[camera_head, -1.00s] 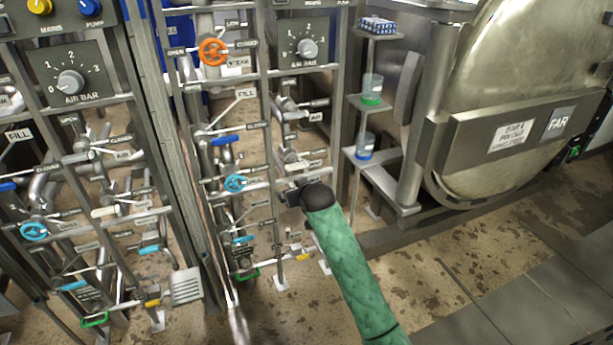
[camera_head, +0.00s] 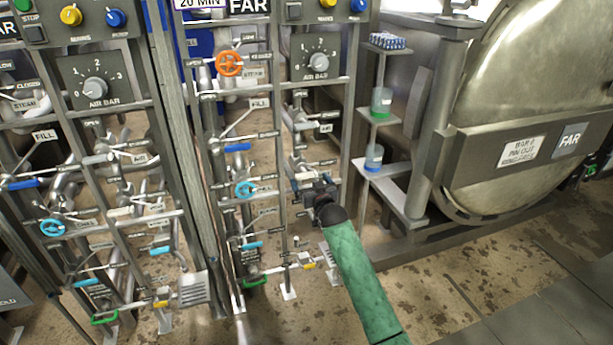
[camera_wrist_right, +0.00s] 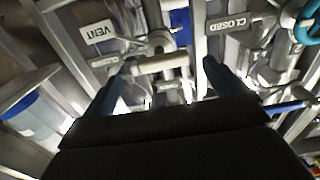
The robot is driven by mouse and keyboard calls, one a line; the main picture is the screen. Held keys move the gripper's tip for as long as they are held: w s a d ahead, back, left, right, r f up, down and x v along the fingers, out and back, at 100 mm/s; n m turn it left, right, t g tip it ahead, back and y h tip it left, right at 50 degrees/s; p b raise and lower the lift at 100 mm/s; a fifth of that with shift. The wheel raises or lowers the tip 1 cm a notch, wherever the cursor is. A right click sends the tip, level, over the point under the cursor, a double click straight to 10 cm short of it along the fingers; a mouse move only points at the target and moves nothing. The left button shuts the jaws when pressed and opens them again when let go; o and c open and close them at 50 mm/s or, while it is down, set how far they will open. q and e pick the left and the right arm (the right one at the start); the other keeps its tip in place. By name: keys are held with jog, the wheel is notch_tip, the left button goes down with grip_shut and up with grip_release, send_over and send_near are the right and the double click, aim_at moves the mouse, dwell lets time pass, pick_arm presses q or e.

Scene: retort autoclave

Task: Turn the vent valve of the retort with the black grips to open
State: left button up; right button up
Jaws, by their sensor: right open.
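A pale cream lever handle (camera_wrist_right: 160,64) lies roughly crosswise between my fingertips in the right wrist view. A VENT label (camera_wrist_right: 98,32) is up and left of it, and a CLOSED label (camera_wrist_right: 228,23) is up and right. My right gripper (camera_head: 308,180) is open at the far retort's pipe panel; it also shows in the right wrist view (camera_wrist_right: 165,70). Its blue-grey fingers stand on either side of the lever; I cannot tell whether they touch it. In the head view the gripper hides most of this handle. I cannot make out any black grips. My left gripper is not in view.
An orange handwheel (camera_head: 229,63) and a cyan handwheel (camera_head: 245,190) are on pipes left of my gripper. A shelf post with cups (camera_head: 381,102) and the FAR retort door (camera_head: 520,90) stand to the right. Open floor (camera_head: 480,270) lies at lower right.

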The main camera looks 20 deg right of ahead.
aim_at(307, 177)
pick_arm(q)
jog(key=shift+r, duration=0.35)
pick_arm(e)
jog(key=shift+w, duration=2.2)
jog(key=shift+a, duration=0.1)
jog(key=c, duration=1)
jog(key=n+p, duration=0.2)
jog(key=n, duration=0.2)
jog(key=shift+n+p, duration=0.3)
jog(key=shift+p, duration=0.05)
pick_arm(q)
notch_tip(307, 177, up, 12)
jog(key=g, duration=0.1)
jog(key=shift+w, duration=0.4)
pick_arm(e)
jog(key=shift+f+n, duration=0.1)
jog(key=shift+n, duration=0.6)
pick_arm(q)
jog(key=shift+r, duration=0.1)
pick_arm(e)
jog(key=shift+a, duration=0.1)
jog(key=o, duration=1)
